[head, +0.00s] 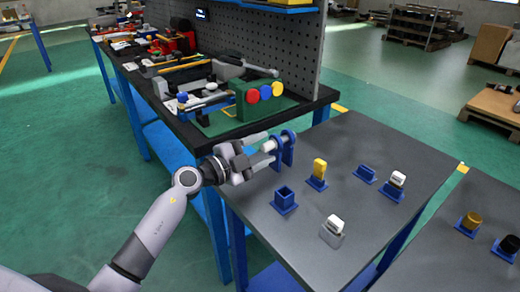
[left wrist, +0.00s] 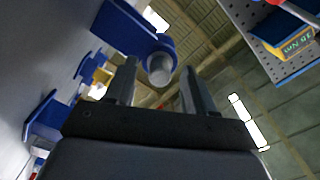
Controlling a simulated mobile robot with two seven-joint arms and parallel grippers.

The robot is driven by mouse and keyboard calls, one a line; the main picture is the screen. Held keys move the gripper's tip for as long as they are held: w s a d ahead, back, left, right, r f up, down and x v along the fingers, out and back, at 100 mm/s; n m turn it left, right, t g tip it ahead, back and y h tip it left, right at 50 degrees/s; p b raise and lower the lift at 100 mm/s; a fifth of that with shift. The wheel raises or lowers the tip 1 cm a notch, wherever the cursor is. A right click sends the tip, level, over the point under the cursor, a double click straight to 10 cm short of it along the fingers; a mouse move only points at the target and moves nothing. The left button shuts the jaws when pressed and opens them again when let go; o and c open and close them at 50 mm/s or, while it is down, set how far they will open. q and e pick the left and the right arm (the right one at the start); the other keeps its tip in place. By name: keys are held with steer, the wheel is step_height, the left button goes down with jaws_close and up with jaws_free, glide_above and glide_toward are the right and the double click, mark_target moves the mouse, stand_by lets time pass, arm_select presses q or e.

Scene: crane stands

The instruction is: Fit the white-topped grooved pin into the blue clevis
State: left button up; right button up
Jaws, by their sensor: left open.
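The blue clevis (head: 289,150) stands upright at the table's far left corner, with two lugs side by side. A pale, round-ended pin (head: 268,146) sticks out of the clevis toward my left gripper (head: 261,149). In the left wrist view the pin's end (left wrist: 160,68) faces me and sits at the blue clevis (left wrist: 128,27). My left gripper (left wrist: 160,82) is open there, one finger on each side of the pin's end, with visible gaps. How deep the pin sits and its groove are hidden. My right gripper is not in view.
On the grey table (head: 370,145) stand an empty blue socket (head: 285,200), a yellow piece (head: 319,169) in a blue base, a low blue holder (head: 365,174), a white-topped block (head: 397,180) and another on grey (head: 333,229). A cluttered black workbench (head: 200,136) lies behind the gripper.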

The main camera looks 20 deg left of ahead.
arm_select(q)
steer(key=shift+p+v, duration=0.65)
steer(key=shift+v, duration=0.5)
steer(key=shift+p+v, duration=0.4)
steer(key=shift+v, duration=0.95)
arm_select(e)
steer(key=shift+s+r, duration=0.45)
